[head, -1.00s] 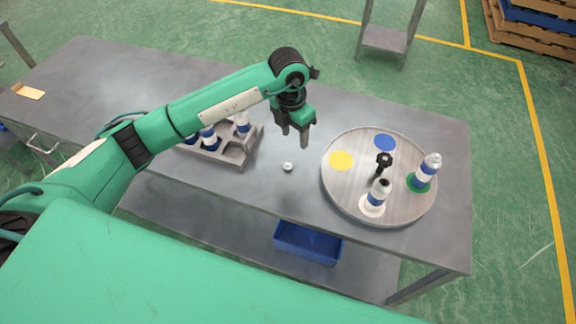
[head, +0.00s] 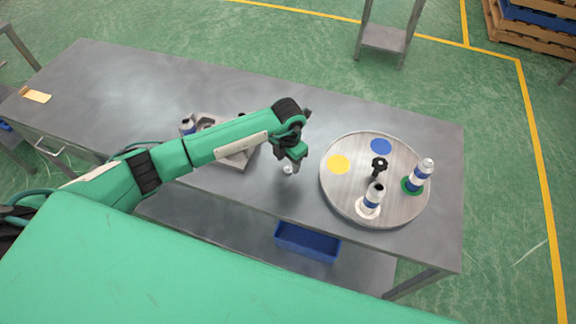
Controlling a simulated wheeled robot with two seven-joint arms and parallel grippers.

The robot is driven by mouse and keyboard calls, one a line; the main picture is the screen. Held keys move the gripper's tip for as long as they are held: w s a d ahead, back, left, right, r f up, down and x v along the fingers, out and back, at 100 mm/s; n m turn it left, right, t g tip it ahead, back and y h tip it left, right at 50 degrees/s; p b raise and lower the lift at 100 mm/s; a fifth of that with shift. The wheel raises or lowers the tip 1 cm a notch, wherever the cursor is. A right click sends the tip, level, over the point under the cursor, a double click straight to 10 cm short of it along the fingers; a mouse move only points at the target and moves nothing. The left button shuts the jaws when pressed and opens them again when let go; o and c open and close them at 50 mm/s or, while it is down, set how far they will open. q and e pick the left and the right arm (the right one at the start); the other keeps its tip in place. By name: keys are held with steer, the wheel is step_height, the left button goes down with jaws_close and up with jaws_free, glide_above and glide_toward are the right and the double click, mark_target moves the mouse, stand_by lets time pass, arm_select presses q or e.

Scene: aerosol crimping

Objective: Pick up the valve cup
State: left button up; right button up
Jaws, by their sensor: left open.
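The valve cup (head: 288,170) is a small pale piece on the grey table near its front edge, left of the round turntable. My left gripper (head: 290,167) is lowered right over it, fingers pointing down, and is open. The fingers are at the cup and partly hide it. I cannot tell whether they touch it. My right gripper is not in view.
The round turntable (head: 337,192) carries a can (head: 371,197) on a white spot, a can (head: 421,173) on a green spot and a black-topped post (head: 379,167). A grey can rack (head: 239,159) is partly hidden behind my left arm. A blue bin (head: 308,243) sits below.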

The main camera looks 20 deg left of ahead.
mark_target(288, 169)
arm_select(q)
steer(key=shift+f, duration=1.3)
steer(key=shift+c, duration=0.4)
steer(key=c, duration=1)
steer(key=shift+r, duration=0.15)
